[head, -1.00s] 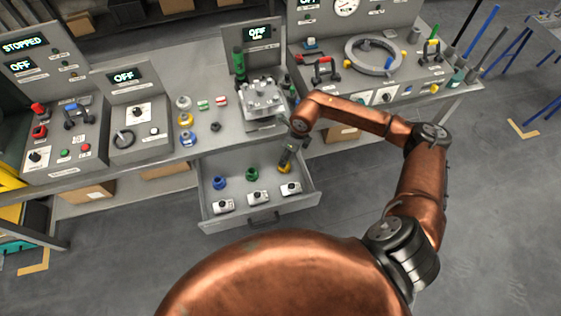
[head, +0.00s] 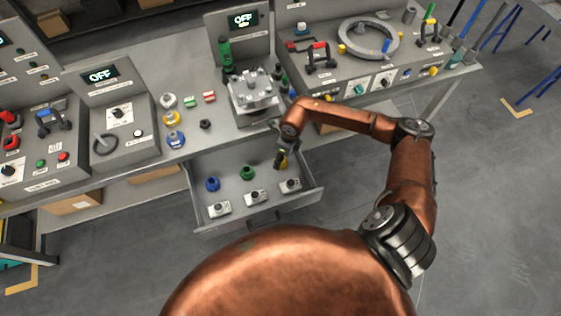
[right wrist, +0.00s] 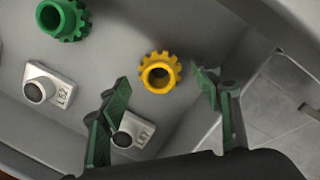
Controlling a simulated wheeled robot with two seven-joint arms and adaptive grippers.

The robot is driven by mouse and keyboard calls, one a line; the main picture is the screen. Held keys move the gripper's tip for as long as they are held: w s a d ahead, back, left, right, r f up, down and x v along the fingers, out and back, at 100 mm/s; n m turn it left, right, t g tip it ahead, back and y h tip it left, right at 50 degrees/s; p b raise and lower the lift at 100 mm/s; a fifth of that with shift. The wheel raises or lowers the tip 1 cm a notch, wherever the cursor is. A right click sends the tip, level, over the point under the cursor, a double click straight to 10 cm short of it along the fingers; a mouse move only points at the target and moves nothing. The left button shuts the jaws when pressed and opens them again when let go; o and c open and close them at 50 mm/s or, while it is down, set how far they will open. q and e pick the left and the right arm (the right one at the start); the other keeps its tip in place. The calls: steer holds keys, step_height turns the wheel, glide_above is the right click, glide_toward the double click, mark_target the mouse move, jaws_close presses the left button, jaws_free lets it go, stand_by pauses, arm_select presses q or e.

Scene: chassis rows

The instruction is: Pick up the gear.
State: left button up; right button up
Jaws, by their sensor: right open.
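A yellow gear (right wrist: 160,73) with a round hole in its middle lies in the open drawer (head: 240,223). In the right wrist view it sits a little beyond and between the two green fingers of my right gripper (right wrist: 160,90), which is open and empty. In the head view the yellow gear (head: 284,162) is partly hidden by my right gripper (head: 280,158), which hangs over the drawer's right part. A green gear (head: 247,173) and a blue gear (head: 212,184) lie to its left in the drawer. My left gripper is not in view.
Small labelled blocks with round knobs, one of them here (head: 290,186), stand along the drawer's front. The drawer's side wall (right wrist: 232,30) rises close to the right finger. The bench above holds panels, a grey fixture (head: 252,90) and several small parts.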

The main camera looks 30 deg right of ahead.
step_height(320, 180, down, 2)
steer(key=shift+w+a+f, duration=0.1)
steer(key=shift+w+f, duration=0.05)
steer(key=shift+c, duration=0.4)
steer(key=c, duration=1.4)
